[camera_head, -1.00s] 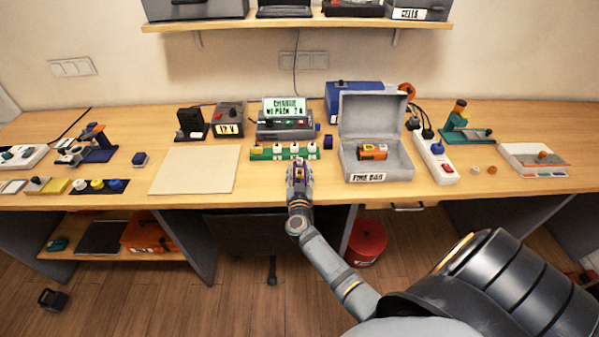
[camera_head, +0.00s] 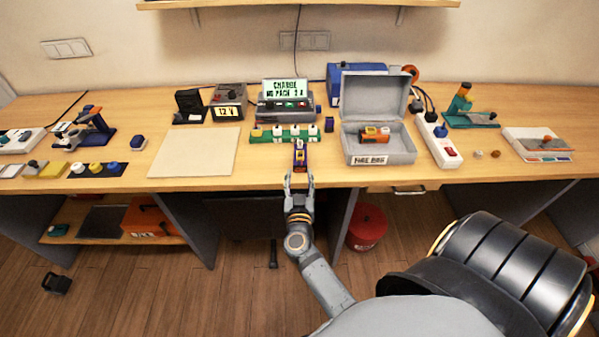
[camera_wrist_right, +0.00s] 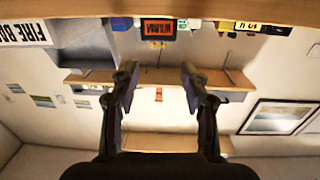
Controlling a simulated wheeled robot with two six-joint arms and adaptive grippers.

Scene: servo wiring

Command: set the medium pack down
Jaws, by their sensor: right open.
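The medium pack (camera_head: 300,155), dark purple with a yellow patch, lies on the wooden bench just in front of the green strip with white knobs. My right gripper (camera_head: 299,180) is open and empty at the bench's front edge, apart from the pack and in line with it. In the right wrist view, the open fingers (camera_wrist_right: 157,76) have clear space between them. A dark block with an orange label (camera_wrist_right: 157,29), seemingly the pack, shows beyond them there. My left gripper is not in view.
The green strip (camera_head: 265,135) and charger (camera_head: 285,106) stand behind the pack. The open grey fire-bag box (camera_head: 380,160) is to its right, holding an orange pack (camera_head: 374,134). A pale mat (camera_head: 195,152) lies left. The bench between mat and pack is clear.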

